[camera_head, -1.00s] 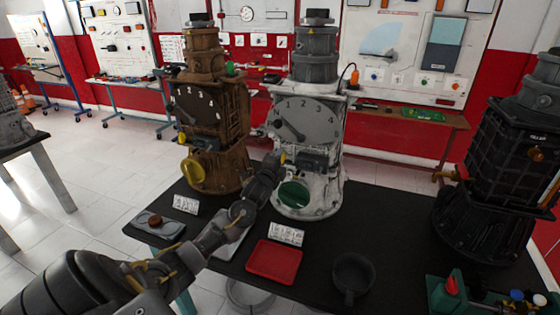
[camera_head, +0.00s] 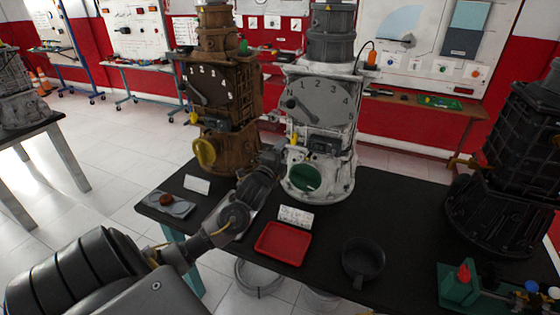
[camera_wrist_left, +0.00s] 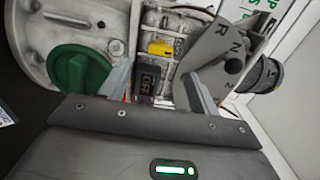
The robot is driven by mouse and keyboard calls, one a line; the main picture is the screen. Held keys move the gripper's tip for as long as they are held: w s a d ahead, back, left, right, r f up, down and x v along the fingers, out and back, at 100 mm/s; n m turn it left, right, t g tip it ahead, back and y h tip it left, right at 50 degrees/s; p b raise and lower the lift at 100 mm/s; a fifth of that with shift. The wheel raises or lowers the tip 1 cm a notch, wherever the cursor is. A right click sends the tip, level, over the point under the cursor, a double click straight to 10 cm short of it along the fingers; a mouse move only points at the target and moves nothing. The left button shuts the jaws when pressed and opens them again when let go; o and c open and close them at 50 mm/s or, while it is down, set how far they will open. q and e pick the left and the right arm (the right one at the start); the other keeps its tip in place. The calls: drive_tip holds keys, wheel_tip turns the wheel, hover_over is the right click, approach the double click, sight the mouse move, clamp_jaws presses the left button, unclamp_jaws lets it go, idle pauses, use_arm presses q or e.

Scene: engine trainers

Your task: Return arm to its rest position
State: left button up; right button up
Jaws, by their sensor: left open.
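My left arm comes in from the lower left of the head view, and its gripper (camera_head: 281,150) is just in front of the white engine trainer (camera_head: 325,185), left of its small display box. In the left wrist view the two fingers (camera_wrist_left: 160,90) stand apart, open, with a small dark display (camera_wrist_left: 147,82) and a yellow part (camera_wrist_left: 160,48) seen between and beyond them. The green round knob (camera_wrist_left: 78,68) is left of the fingers and the dial pointer (camera_wrist_left: 212,50) right of them. I cannot tell whether a finger touches the trainer. My right gripper is out of view.
A brown engine trainer (camera_head: 222,100) stands to the left and a black one (camera_head: 505,165) to the right. On the black table lie a red tray (camera_head: 284,243), a dark mug (camera_head: 363,260), label cards and a grey plate (camera_head: 170,205). Bare tabletop lies right of the mug.

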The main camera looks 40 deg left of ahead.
use_arm(q)
drive_tip(key=shift+v, duration=0.85)
